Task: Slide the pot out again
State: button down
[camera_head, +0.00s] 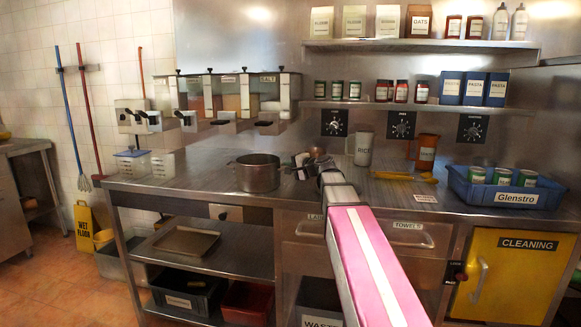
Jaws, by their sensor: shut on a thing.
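The pot (258,174) is a grey metal pot, upright on the steel counter left of the middle, below the dispensers. My gripper (291,166) is at the pot's right side, shut on its right handle. The fingers are small and dark here, and the grip itself is partly hidden. My pink and white arm reaches up from the bottom of the view to the gripper.
Wall dispensers (230,95) hang above and behind the pot. The counter (170,178) left of the pot is clear.

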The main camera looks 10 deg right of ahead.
jog(key=c, duration=1.1)
grip_release()
jog(key=v, duration=1.1)
jog(key=shift+a, duration=0.1)
